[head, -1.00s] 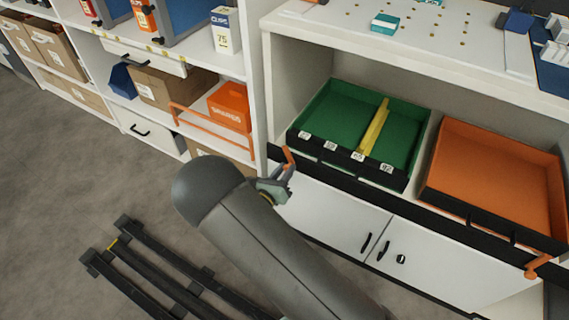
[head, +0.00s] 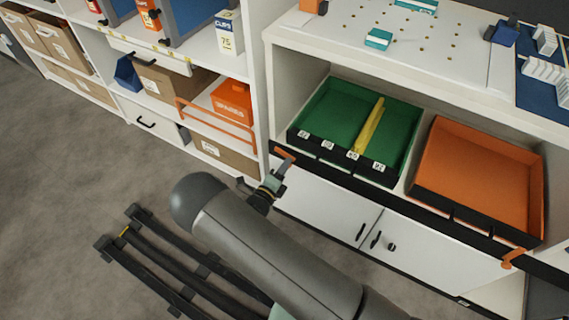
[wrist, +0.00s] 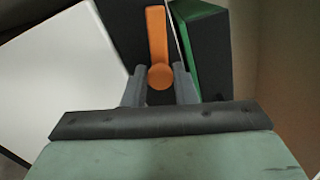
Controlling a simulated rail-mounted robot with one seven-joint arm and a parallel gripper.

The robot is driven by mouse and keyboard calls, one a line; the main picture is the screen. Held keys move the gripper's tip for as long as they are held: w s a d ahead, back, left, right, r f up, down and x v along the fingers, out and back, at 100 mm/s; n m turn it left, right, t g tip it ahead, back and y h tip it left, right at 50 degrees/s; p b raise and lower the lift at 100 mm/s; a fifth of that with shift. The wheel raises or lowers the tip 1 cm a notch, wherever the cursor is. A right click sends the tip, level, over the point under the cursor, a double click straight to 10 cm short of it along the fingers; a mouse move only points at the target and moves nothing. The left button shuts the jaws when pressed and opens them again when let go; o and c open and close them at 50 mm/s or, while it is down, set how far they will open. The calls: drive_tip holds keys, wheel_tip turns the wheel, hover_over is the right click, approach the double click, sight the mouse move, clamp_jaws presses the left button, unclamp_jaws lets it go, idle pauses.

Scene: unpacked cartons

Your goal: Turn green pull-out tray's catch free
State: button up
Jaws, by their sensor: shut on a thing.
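The green pull-out tray (head: 330,108) sits in the cabinet opening, with a black front edge and a yellow divider. Its orange catch (head: 285,154) is at the left end of the black rail, left of and below the tray. The catch lies slanted in the head view. In the wrist view the catch (wrist: 156,35) shows a round pivot end between the fingers and a straight lever pointing up. My gripper (head: 281,166) is shut on the catch, with one grey finger on each side of the round end. The finger contact is partly hidden in the head view.
An orange tray (head: 480,185) stands right of the green one, with another orange catch (head: 513,258) at its lower right. White cupboard doors (head: 325,205) are below. A shelf unit with cartons (head: 165,88) stands at left. Grey floor is open at lower left.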

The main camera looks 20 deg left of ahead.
drive_tip(key=shift+n+p, duration=0.4)
drive_tip(key=shift+n, duration=0.8)
drive_tip(key=shift+f, duration=0.1)
drive_tip(key=o, duration=1)
drive_tip(key=p+v, duration=0.1)
drive_tip(key=v, duration=1.6)
drive_tip(key=shift+s+p, duration=0.25)
drive_tip(key=shift+p, duration=0.1)
